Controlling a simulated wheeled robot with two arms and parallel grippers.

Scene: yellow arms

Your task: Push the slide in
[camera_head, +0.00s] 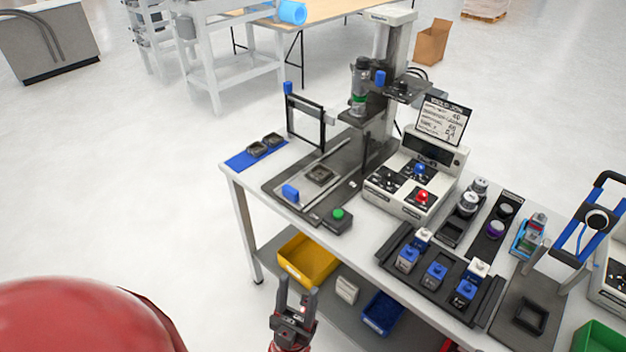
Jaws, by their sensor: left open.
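The slide (319,174) looks like a flat plate with a dark square part on it, in a grey track on the bench's left half. A blue block, perhaps its handle (291,192), is at the front left end of the track. A green button (338,214) on a dark box is just right of it. My left gripper (298,289) is open and empty, with its fingers pointing up in the picture. It shows in front of the bench, below the handle and apart from it. My right gripper is not in view.
The white bench (236,190) has a press column (391,45) behind the slide and a control box (415,182) with a red button to the right. Fixtures with blue and white parts fill the right side. Yellow (307,262) and blue bins sit on the lower shelf.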

